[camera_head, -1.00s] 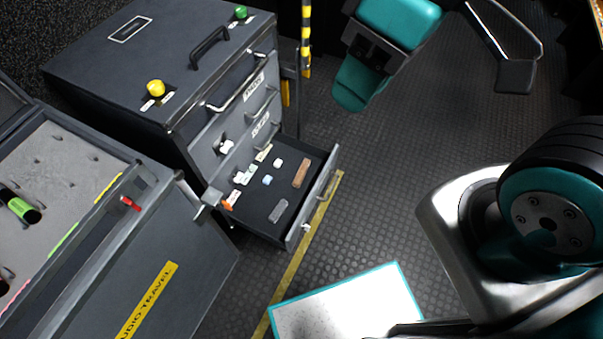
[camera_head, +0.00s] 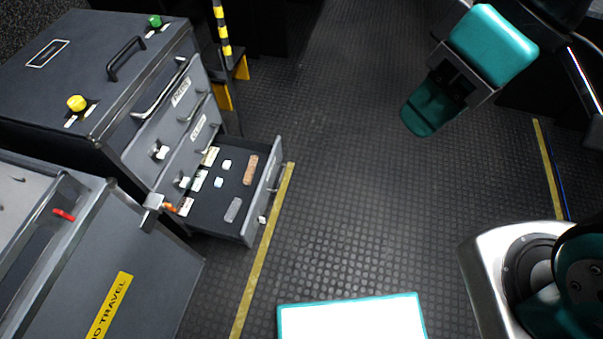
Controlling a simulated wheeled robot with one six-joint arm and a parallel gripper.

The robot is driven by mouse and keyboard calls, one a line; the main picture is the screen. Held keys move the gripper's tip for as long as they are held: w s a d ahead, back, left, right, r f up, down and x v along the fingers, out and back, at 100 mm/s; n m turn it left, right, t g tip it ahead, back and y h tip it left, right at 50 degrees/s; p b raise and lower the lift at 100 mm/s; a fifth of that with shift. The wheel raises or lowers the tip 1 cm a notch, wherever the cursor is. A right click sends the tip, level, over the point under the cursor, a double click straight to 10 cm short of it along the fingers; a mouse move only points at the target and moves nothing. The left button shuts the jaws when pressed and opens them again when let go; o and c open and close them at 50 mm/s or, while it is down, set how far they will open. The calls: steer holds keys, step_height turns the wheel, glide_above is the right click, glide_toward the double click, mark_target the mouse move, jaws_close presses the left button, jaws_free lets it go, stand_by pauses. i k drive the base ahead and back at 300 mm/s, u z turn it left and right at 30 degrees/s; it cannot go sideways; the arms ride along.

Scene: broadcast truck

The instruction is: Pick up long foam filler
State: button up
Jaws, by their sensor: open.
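An open drawer (camera_head: 211,218) sticks out of the dark grey cabinet and holds several small items. Two of them are long: a brown bar (camera_head: 250,169) near the drawer's right side and a grey bar (camera_head: 233,209) near its front corner. I cannot tell for sure which one is the long foam filler. Both lie flat and uncovered. My gripper (camera_head: 432,110), teal and black, is at the upper right, well apart from the drawer. It is open, with nothing seen in it; its fingers are partly hidden by its own body.
The cabinet top carries a yellow knob (camera_head: 77,103), a green knob (camera_head: 155,21) and a handle. A grey case (camera_head: 140,285) stands close at the lower left. A yellow-black striped post (camera_head: 221,25) rises behind the drawer. The ribbed floor (camera_head: 350,200) right of the drawer is clear.

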mark_target(254, 160)
steer(key=z, duration=0.5)
steer(key=k, duration=0.7)
steer(key=z, duration=0.5)
steer(key=i, duration=1.5)
steer(key=u, duration=0.95)
steer(key=i, duration=0.95)
steer(key=u, duration=1.45)
steer(key=i, duration=0.45)
steer(key=u, duration=0.35)
